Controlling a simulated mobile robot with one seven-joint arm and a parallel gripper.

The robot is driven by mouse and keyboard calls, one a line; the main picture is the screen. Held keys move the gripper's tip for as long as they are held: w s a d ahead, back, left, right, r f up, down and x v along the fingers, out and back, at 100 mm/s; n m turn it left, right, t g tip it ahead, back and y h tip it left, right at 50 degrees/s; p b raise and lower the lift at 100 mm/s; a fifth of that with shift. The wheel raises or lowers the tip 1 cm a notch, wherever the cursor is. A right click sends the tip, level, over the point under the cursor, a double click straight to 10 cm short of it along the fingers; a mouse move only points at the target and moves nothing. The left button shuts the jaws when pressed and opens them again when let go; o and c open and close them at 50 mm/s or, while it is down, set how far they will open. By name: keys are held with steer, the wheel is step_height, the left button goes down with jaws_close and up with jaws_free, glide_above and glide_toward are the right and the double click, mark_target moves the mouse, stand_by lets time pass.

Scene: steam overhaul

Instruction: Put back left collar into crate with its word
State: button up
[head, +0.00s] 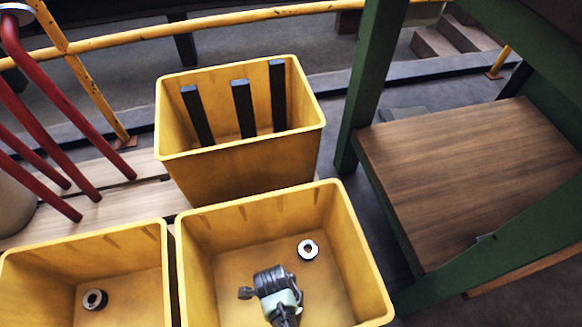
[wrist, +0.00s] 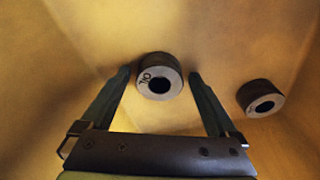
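My gripper (head: 275,288) is down inside the front right yellow crate (head: 358,245). In the wrist view my gripper (wrist: 160,76) is open, its two fingers apart on either side of a steel collar (wrist: 151,89). Its pale face carries small dark letters that look like NO or ON. A second collar (wrist: 261,98) lies to the right, its lettering too small to read. In the head view one collar (head: 308,249) shows in this crate, beyond my gripper; I cannot tell which of the two it is. Another collar (head: 95,299) lies in the front left crate (head: 85,238).
A third yellow crate (head: 240,178) stands behind, with several dark upright bars (head: 277,95) in it. Red pipes (head: 50,120) stand at the left. A green frame with a wooden top (head: 470,170) stands at the right. Crate walls surround my gripper closely.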

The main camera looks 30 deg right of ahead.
step_height(320, 180, up, 13)
steer(key=w+a+p, duration=0.1)
steer(key=p, duration=0.6)
steer(key=shift+a+f+p, duration=0.2)
steer(key=shift+p, duration=0.15)
